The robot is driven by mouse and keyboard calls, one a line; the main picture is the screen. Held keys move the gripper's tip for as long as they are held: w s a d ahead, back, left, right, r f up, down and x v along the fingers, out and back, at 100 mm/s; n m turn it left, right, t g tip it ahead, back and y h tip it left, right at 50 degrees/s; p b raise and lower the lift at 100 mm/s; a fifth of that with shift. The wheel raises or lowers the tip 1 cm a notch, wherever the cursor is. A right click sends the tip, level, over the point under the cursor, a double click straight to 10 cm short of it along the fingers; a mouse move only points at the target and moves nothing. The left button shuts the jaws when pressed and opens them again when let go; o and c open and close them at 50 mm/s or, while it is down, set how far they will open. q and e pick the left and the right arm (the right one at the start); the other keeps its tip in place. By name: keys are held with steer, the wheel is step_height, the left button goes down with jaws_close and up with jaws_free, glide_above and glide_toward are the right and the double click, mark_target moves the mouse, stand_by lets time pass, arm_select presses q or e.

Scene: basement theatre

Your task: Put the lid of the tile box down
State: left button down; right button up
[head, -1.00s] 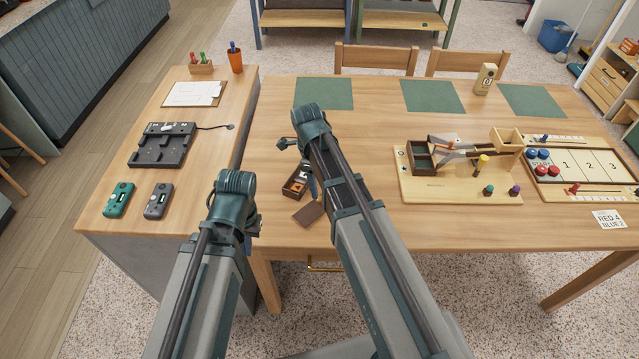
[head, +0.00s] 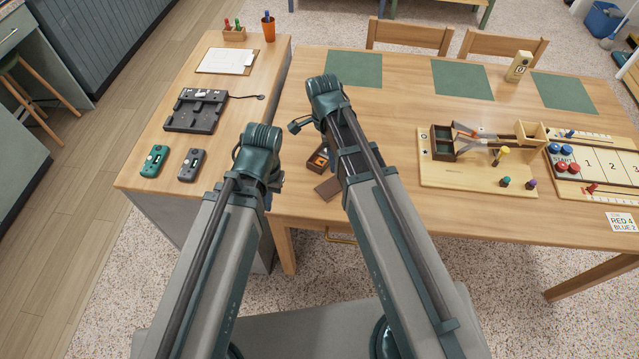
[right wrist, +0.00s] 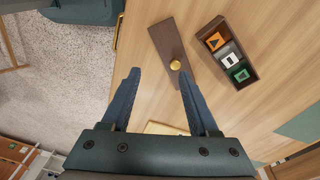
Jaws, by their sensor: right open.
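The tile box (head: 317,160) stands open on the wooden table, partly behind my right arm in the head view. In the right wrist view the box (right wrist: 209,37) holds an orange, a grey-white and a green tile in a row. Its brown lid (head: 328,188) lies on the table beside the box, apart from it. In the right wrist view the lid (right wrist: 166,42) shows its round gold knob (right wrist: 175,65). My right gripper (right wrist: 159,76) is open and empty, with the knob just beyond its fingertips. My left gripper (head: 274,186) is mostly hidden by its own arm.
A side table on the left holds a dark tray (head: 195,111), a green device (head: 154,161) and a grey device (head: 192,165). A wooden board with a dark box (head: 442,142) and tools stands right of my right arm. Bare tabletop lies between.

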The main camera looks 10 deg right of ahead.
steer(key=s+a+n, duration=0.3)
steer(key=s+n, duration=0.3)
steer(key=n, duration=0.5)
steer(key=s+a+n, duration=0.3)
steer(key=s+n, duration=0.3)
steer(key=n, duration=0.4)
steer(key=shift+n+t, duration=0.3)
steer(key=shift+n, duration=0.1)
